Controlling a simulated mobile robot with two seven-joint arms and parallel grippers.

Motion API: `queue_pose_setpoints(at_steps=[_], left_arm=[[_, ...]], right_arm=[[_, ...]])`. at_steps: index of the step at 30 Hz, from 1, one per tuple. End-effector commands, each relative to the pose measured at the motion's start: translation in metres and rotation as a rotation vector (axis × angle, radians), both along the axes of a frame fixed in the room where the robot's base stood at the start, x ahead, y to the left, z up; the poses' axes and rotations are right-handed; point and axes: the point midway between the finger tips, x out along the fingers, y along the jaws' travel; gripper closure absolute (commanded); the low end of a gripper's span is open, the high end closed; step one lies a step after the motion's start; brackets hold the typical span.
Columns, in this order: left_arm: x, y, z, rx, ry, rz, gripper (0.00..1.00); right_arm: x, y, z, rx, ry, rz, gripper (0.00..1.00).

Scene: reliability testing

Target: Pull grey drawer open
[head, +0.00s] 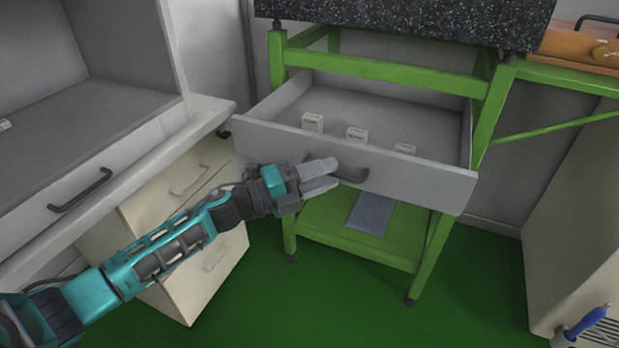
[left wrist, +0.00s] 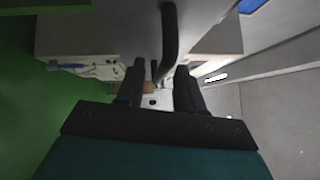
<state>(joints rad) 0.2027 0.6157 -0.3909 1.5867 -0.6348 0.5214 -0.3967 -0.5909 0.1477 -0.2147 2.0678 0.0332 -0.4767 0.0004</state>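The grey drawer (head: 400,180) sits under the dark speckled top of the green frame. It is pulled well out, showing its inside, with several small white boxes (head: 312,122) standing in it. Its dark curved handle (head: 352,176) is on the front panel; it also shows in the left wrist view (left wrist: 170,42). My left gripper (head: 328,176) is at the left side of the handle, its fingers apart. In the left wrist view the fingers (left wrist: 161,88) are open, with the handle just beyond and between their tips. Contact cannot be told. My right gripper is not in view.
A beige cabinet (head: 222,255) with drawers stands at left, below a grey bench (head: 135,160) with its own dark handle. The green frame's lower shelf (head: 325,218) holds a grey flat item (head: 371,214). A beige unit (head: 575,215) stands right. The green floor (head: 340,310) in front is clear.

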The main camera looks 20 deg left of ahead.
Motion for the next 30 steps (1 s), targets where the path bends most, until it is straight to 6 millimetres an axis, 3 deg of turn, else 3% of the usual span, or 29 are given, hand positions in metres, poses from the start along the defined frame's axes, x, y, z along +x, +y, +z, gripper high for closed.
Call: queue_pose_setpoints(at_steps=[19,30], left_arm=[[-0.075,0.081,-0.015,0.002,0.003,0.001,0.63],[-0.086,0.093,-0.016,0.0,0.0,0.0,0.63]], right_arm=[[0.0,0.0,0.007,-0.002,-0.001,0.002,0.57],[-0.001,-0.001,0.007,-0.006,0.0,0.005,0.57]])
